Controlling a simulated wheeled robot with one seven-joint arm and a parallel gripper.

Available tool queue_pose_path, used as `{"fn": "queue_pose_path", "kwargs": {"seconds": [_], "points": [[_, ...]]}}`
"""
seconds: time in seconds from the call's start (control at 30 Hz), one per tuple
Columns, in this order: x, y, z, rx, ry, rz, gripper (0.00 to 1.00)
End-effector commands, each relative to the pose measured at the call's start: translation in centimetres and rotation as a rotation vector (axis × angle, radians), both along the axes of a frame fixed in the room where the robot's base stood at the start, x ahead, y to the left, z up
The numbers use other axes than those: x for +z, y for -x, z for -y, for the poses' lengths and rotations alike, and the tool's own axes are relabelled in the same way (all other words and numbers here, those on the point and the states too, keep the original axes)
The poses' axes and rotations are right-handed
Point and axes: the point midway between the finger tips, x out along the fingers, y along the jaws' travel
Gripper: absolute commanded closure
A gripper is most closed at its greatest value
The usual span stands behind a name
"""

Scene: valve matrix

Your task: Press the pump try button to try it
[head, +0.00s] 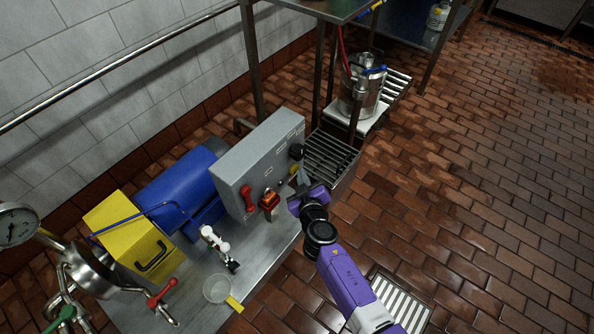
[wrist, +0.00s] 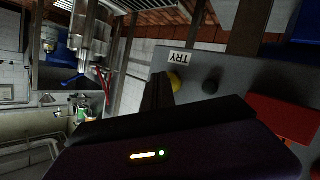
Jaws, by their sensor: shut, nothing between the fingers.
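The pump try button is a round yellow button (wrist: 175,81) below a white TRY label (wrist: 181,57) on the grey control box, seen in the wrist view. The grey control box (head: 245,163) stands on the steel table in the head view. My gripper (head: 301,176) is shut and empty, in front of the right part of the box face. In the wrist view its dark fingertips (wrist: 158,88) are right beside the yellow button and partly cover its edge. I cannot tell whether they touch it.
A dark round knob (wrist: 211,81) sits beside the button. A red lever (head: 247,197) and an orange-red switch (head: 270,202) are on the same box. Tiled floor on the right is clear.

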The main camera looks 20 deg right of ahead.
Motion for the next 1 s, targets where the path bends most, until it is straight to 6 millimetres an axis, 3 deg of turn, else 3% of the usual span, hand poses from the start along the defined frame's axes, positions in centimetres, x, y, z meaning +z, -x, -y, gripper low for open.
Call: {"fn": "queue_pose_path", "kwargs": {"seconds": [0.43,1.0], "points": [[0.1,-0.1,-0.1,0.001,-0.001,0.001,1.0],[0.0,1.4,1.0,0.0,-0.001,0.001,1.0]]}}
